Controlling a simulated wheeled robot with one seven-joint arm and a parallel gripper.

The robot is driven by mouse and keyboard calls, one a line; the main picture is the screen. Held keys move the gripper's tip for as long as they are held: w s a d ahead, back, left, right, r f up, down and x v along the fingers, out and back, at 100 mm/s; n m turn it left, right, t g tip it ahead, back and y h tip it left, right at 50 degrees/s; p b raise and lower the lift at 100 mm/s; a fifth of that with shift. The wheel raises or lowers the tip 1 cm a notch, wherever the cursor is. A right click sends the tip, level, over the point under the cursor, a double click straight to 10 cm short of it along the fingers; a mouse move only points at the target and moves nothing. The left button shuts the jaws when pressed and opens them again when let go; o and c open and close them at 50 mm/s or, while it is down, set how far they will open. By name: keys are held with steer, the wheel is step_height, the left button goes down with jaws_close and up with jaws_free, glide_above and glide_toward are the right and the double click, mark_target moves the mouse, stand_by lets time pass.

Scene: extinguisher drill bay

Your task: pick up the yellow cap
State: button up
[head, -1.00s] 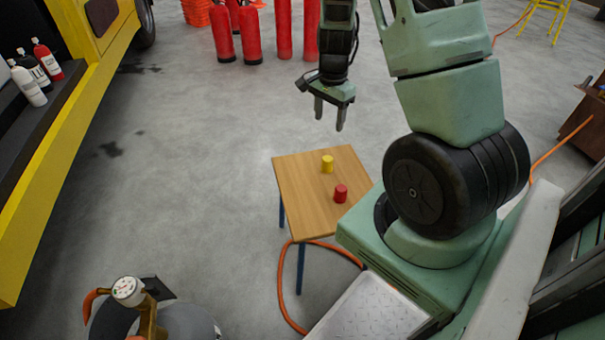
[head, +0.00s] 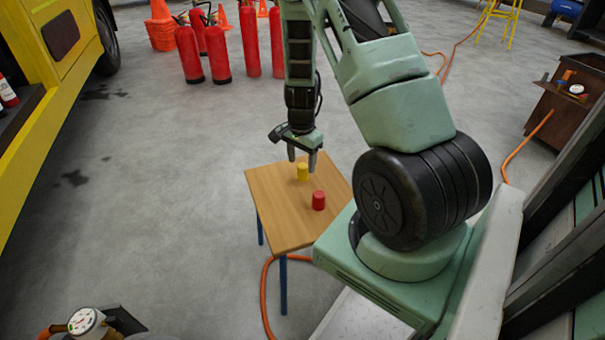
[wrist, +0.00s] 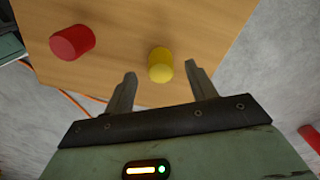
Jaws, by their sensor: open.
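The yellow cap (head: 302,172) stands on a small wooden table (head: 268,205), toward its far side. In the wrist view the yellow cap (wrist: 160,65) shows between and just beyond the two fingertips. My gripper (head: 302,160) is open, points down and is over the far part of the table, close above the yellow cap. Its spread fingers also show in the wrist view (wrist: 160,72), with nothing held between them. I cannot tell the exact height gap. A red cap (head: 318,200) stands nearer on the same table, and in the wrist view it (wrist: 72,42) lies to the left.
Several red extinguishers (head: 218,52) stand on the floor behind the table. An orange hose (head: 265,295) runs by the table's legs. A yellow vehicle (head: 60,120) is at the left, and a brown cabinet (head: 560,110) at the right. Grey floor left of the table is clear.

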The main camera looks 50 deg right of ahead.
mark_target(302, 166)
steer(key=f+b, duration=0.1)
steer(key=f, duration=0.3)
steer(key=shift+d+f+b, duration=0.15)
steer(key=shift+d+b, duration=0.05)
steer(key=shift+b, duration=0.15)
steer(key=c, duration=1.1)
step_height(302, 166, up, 10)
steer(key=p, duration=0.4)
